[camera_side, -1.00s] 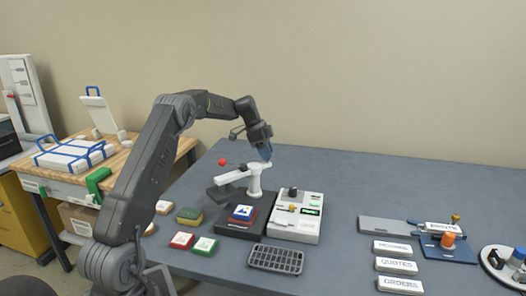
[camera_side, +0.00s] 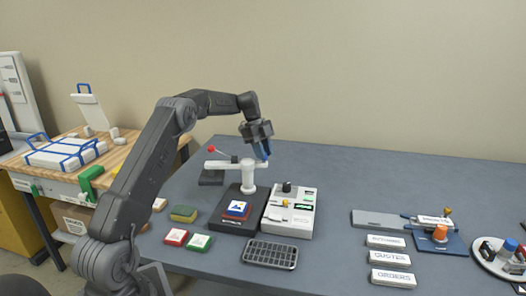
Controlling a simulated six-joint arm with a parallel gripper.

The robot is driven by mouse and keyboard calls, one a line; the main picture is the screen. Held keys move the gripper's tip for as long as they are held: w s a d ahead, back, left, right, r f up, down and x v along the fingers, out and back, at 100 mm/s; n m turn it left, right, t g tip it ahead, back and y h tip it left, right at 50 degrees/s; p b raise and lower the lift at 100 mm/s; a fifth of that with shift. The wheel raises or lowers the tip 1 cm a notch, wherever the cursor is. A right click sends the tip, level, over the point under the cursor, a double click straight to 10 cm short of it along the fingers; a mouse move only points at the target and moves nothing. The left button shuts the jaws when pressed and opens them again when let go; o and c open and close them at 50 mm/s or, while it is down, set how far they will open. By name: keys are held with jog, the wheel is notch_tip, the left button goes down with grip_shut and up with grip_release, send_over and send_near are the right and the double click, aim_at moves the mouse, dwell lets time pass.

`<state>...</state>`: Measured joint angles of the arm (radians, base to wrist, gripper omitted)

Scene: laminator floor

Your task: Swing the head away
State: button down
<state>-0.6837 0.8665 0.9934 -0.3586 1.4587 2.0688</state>
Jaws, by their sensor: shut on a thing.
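The head is a white arm (camera_side: 221,164) on a white post (camera_side: 248,178), with a dark flat plate (camera_side: 211,178) under its left end and a red-knobbed lever (camera_side: 211,149). It points left and back, so the plate hangs clear of the dark base (camera_side: 232,225). A small blue and red stack with a white picture (camera_side: 237,207) lies uncovered on that base. My gripper (camera_side: 265,154) has its blue fingers down at the head's right end, just behind the post. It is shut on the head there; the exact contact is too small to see.
A white control box (camera_side: 289,219) stands right of the base. A dark grid tray (camera_side: 270,254), red (camera_side: 176,237) and green (camera_side: 199,242) blocks and a yellow-green block (camera_side: 183,214) lie nearby. Labelled blocks (camera_side: 391,260) lie farther right. The table behind is clear.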

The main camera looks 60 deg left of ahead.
dwell(0.4)
jog(key=c, duration=1)
grip_release()
jog(key=v, duration=0.7)
jog(key=shift+r, duration=0.25)
